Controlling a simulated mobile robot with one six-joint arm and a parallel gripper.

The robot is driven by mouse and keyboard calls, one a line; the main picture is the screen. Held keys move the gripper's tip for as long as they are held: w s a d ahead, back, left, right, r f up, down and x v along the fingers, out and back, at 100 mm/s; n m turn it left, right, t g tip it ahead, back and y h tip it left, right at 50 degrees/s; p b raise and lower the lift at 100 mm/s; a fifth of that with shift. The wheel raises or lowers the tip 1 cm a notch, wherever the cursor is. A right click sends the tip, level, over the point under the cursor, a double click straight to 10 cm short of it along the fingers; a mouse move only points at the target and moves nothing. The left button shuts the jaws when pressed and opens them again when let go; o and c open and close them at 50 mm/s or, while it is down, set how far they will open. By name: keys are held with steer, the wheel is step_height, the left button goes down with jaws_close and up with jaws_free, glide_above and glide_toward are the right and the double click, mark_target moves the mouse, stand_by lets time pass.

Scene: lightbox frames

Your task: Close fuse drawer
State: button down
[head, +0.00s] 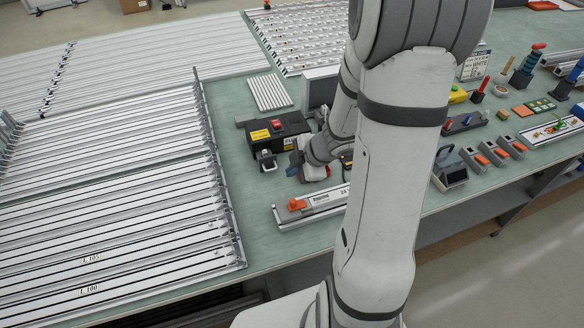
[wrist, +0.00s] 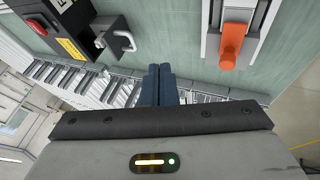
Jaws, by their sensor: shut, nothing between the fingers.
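The fuse box (head: 290,128) is a black box with a red switch and yellow labels, standing on the green bench. It also shows at the upper left of the wrist view (wrist: 40,28). A small dark fuse drawer (wrist: 103,30) with a silver loop handle (wrist: 124,40) sticks out from the box's side. The drawer front (head: 266,160) shows at the box's near left in the head view. My gripper (head: 293,158) is just right of the drawer, apart from it. Its blue fingers (wrist: 160,72) are together and empty, below and right of the handle in the wrist view.
A white device with an orange end (head: 298,204) lies in front of my gripper; its orange part (wrist: 232,45) is at upper right in the wrist view. Metal rail racks (head: 110,200) fill the left. Bare green bench surrounds the drawer's left and front.

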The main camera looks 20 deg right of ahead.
mark_target(267, 161)
steer(key=b+x, duration=0.2)
steer(key=x, duration=0.4)
steer(key=shift+f, duration=0.25)
steer(key=w, duration=0.3)
steer(key=shift+w+a+f, duration=0.1)
steer(key=shift+a+f, duration=0.05)
steer(key=shift+f, duration=0.15)
steer(key=shift+w+f+p, duration=0.1)
steer(key=shift+w+p, duration=0.2)
steer(key=shift+w, duration=0.15)
steer(key=shift+w, duration=0.15)
steer(key=w+p, duration=0.4)
steer(key=w, duration=0.2)
